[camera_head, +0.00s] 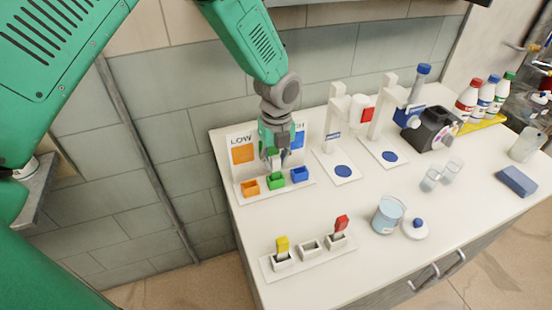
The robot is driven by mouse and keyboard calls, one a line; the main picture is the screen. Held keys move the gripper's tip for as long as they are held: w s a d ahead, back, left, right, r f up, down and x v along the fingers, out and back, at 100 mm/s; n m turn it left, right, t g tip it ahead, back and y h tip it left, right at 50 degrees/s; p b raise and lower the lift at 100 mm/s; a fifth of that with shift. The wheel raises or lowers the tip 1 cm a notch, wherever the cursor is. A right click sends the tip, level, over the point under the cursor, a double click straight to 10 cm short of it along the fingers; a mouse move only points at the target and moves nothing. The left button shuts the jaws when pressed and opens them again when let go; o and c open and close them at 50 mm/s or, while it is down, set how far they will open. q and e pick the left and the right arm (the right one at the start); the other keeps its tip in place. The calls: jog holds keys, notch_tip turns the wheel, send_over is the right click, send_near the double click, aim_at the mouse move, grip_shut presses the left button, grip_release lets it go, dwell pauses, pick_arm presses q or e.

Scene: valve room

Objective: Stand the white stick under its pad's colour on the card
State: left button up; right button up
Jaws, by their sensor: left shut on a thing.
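The card (268,131) stands at the back left of the counter. It shows an orange square (243,154) under LOW and a blue square (298,141) on its right; its middle is hidden behind my gripper. Orange (250,188), green (276,181) and blue (300,175) holders stand in a row below it. My left gripper (273,158) points down just above the green holder and is shut on the white stick, mostly hidden by the fingers. I cannot tell whether the stick touches the holder. Its pad is not clearly visible. My right gripper is out of view.
A white rack (308,257) in front holds a yellow-topped stick (282,246) and a red-topped stick (341,225), with an empty middle slot. White stands (334,117), a blue-filled jar (387,215), glasses (430,180) and bottles (467,98) stand to the right.

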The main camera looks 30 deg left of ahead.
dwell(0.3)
pick_arm(q)
jog(key=o, duration=0.8)
jog(key=shift+f, duration=0.1)
jog(key=shift+o, duration=0.2)
